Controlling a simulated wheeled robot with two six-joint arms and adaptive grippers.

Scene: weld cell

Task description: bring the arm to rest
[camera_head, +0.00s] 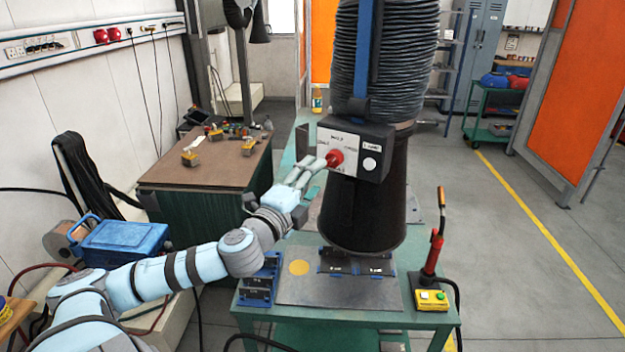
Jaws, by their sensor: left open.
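My left arm (185,268) reaches in from the left, over the near side of the green table. My left gripper (316,172) is at its end, open, with its fingers pointing up and to the right. The fingertips are close to a red knob (335,158) on the pale panel of a black control box (374,151). I cannot tell whether they touch the knob. I see nothing held in the fingers. My right gripper is not in view.
The box is mounted on a black extraction hood (365,215) with a ribbed hose. Below are a metal plate (340,291), blue blocks (258,287) and a red-handled torch (432,255). A brown-topped bench (220,160) and blue toolbox (122,243) stand left.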

